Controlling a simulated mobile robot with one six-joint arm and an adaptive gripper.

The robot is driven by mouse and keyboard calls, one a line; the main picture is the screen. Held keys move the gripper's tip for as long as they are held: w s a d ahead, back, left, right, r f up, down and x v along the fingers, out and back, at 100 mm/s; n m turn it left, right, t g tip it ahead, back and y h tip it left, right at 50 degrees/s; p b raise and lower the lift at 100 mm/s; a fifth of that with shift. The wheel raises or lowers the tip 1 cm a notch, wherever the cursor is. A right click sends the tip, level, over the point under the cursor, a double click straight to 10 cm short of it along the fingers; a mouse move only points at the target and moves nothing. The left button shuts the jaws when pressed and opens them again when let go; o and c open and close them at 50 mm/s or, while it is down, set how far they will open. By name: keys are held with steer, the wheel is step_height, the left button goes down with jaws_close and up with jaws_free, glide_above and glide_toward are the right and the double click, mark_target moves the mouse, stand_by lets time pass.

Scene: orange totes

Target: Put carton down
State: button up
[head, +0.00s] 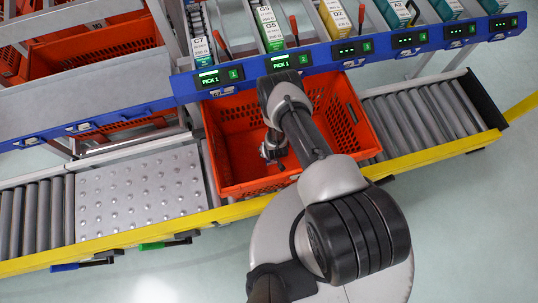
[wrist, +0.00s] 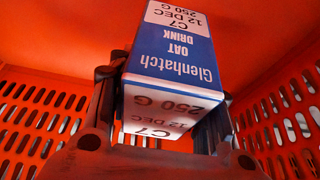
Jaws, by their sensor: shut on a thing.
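A blue and white carton (wrist: 170,65) labelled "Glenhatch Oat Drink" and "C7" fills the middle of the wrist view. My gripper (wrist: 165,110) is shut on it, one finger on each side. In the wrist view the carton and fingers are surrounded by the walls of an orange tote (wrist: 35,115). In the head view my gripper (head: 273,148) is down inside the orange tote (head: 240,185), near its middle. The carton is hidden in the head view by my arm and gripper. I cannot tell whether the carton touches the tote floor.
The tote stands on a roller conveyor (head: 425,120) with yellow rails (head: 440,155). A studded metal plate (head: 135,195) lies to its left. A blue shelf edge (head: 350,52) with displays, two reading "PICK 1", runs behind. More orange totes (head: 100,45) stand at upper left.

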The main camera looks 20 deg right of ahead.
steer(key=shift+f+b, duration=0.9)
steer(key=shift+f, duration=1.2)
steer(key=shift+f, duration=0.1)
steer(key=shift+f, duration=0.25)
steer(key=o, duration=1.3)
steer(key=shift+r, duration=0.3)
steer(key=p+v, duration=0.4)
steer(key=v, duration=0.3)
steer(key=shift+s+r, duration=0.15)
steer(key=shift+r, duration=0.1)
